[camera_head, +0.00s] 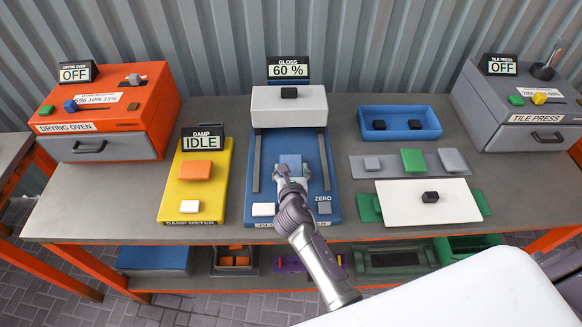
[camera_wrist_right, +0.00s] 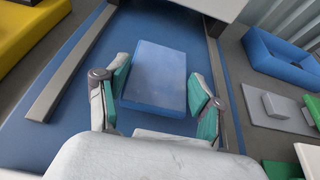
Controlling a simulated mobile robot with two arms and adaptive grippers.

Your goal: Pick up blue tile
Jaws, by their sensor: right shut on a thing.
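The blue tile (camera_head: 291,163) lies on the blue bed of the gloss meter (camera_head: 330,190) in the head view. In the right wrist view the tile (camera_wrist_right: 157,80) fills the middle, flat-faced, with its near edge between the fingers. My right gripper (camera_head: 291,176) reaches in from the front and is shut on the tile; it also shows in the right wrist view (camera_wrist_right: 160,105), one teal-padded finger at each side. I cannot tell whether the tile is clear of the bed. My left gripper is not in view.
The gloss meter's white head (camera_head: 290,105) stands just behind the tile, with grey rails at both sides. The yellow damp meter (camera_head: 215,190) with an orange tile (camera_head: 196,170) is at left. A blue tray (camera_head: 425,113) and a white board (camera_head: 450,208) are at right.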

